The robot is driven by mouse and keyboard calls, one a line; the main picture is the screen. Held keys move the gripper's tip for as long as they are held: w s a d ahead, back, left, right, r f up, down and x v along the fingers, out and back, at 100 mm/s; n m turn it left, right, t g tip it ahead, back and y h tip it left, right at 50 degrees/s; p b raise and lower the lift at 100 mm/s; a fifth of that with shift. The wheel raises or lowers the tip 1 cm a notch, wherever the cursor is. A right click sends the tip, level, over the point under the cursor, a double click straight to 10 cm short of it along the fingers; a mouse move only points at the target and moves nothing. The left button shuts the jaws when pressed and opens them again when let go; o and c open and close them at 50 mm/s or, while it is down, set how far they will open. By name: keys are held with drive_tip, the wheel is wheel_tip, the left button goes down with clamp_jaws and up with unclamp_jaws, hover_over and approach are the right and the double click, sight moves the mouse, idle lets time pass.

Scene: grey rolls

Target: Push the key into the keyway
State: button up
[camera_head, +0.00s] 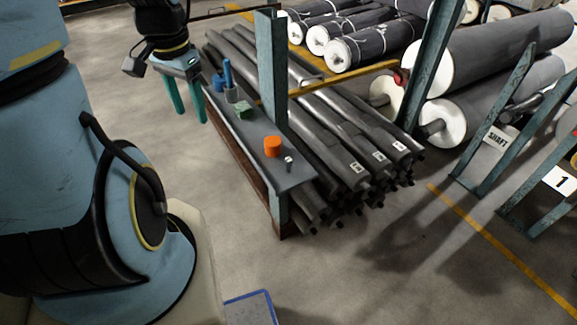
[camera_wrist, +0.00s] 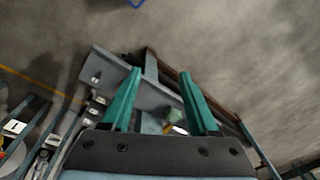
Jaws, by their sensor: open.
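I cannot clearly make out a key or a keyway; the parts are too small. A narrow grey shelf (camera_head: 262,170) carries a green block (camera_head: 242,112), an orange cylinder (camera_head: 272,147) and a small pale metal piece (camera_head: 289,164) near its near end. Dark shafts (camera_head: 325,142) lie behind the shelf. My gripper (camera_head: 189,118) is open and empty, left of the shelf, with its teal fingers apart and pointing down.
A teal post (camera_head: 272,65) rises at the shelf's back edge. Large grey rolls (camera_head: 490,55) fill the back right. The floor (camera_head: 165,155) left of the shelf is clear.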

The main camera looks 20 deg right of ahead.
drive_tip(key=d+f+m, duration=0.1)
drive_tip(key=d+m, duration=0.2)
drive_tip(key=m, duration=0.1)
drive_tip(key=d+f+m+b, duration=0.1)
drive_tip(key=d+f+m, duration=0.1)
drive_tip(key=d+m, duration=0.1)
drive_tip(key=d+f+m+b, duration=0.1)
drive_tip(key=d+m, duration=0.3)
drive_tip(key=m, duration=0.1)
drive_tip(key=shift+f+m+g, duration=0.2)
drive_tip(key=shift+m+g, duration=0.1)
drive_tip(key=shift+c, duration=0.2)
drive_tip(key=m+b, duration=0.2)
drive_tip(key=m, duration=1)
hover_over(289, 159)
wheel_tip(289, 159, down, 3)
wheel_tip(289, 159, down, 10)
drive_tip(key=shift+f, duration=0.2)
clamp_jaws()
